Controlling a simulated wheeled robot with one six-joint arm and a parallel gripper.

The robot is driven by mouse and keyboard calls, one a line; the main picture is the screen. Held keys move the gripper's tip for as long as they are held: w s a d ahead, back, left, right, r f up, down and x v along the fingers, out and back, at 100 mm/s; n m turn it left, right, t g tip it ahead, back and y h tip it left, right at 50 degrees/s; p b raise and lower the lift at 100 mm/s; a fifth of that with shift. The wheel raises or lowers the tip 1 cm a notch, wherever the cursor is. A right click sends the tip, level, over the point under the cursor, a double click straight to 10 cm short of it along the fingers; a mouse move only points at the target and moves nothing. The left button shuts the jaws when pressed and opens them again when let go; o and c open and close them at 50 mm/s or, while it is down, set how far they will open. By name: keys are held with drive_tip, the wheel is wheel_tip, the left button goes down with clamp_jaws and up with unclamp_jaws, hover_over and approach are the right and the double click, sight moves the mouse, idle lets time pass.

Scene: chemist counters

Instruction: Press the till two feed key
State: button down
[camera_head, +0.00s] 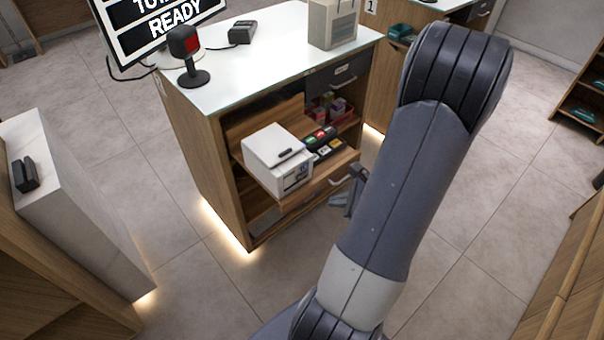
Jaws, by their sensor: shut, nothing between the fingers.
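A white box-shaped printer (277,158) with a dark slot on top sits on a pulled-out wooden shelf (322,183) in the near counter. Small marks show on its front face, but I cannot make out which one is a feed key. My gripper (351,190) shows as a small dark part beside my forearm, just right of the shelf's front edge and handle. It is shut and empty, apart from the printer. My forearm hides part of it.
The white counter top (265,65) holds a red-faced device (185,45), a dark terminal (242,32) and a beige box (333,22). A pale-topped unit (75,210) stands left, with open floor between.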

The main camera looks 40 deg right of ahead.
sight(302, 175)
drive_tip(key=shift+w, duration=0.1)
drive_tip(key=shift+w+a, duration=0.2)
drive_tip(key=shift+w, duration=2)
drive_tip(key=shift+w+a, duration=0.15)
drive_tip(key=shift+w, duration=2)
drive_tip(key=shift+w, duration=0.4)
drive_tip(key=shift+w+a, duration=0.1)
drive_tip(key=shift+w, duration=0.2)
drive_tip(key=shift+s, duration=0.15)
drive_tip(key=shift+s+b, duration=0.35)
drive_tip(key=shift+s, duration=0.25)
